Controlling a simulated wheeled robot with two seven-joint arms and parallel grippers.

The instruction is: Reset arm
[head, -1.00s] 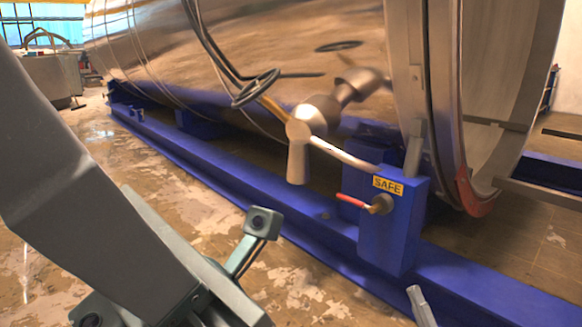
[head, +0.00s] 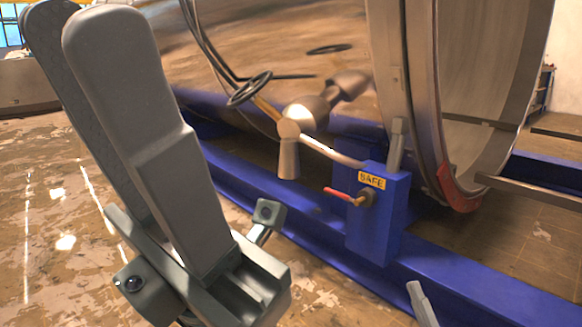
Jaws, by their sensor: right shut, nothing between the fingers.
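My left gripper (head: 80,20) is large and close to the camera at the left. Its two long grey fingers point up, one overlapping the other, so the gap between them is hidden. I see nothing held at their tips. Its base and a small camera-like block are at the lower middle left. Only a small grey tip of my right gripper (head: 421,303) shows at the bottom edge, right of centre. It is shut and empty, apart from the blue post.
A big shiny metal chamber (head: 430,70) lies on a blue frame (head: 490,275). A blue post (head: 380,225) carries a yellow SAFE label (head: 371,180) and a red-handled valve (head: 345,194). A dark handwheel (head: 252,88) is on the chamber. Worn floor is open at the left.

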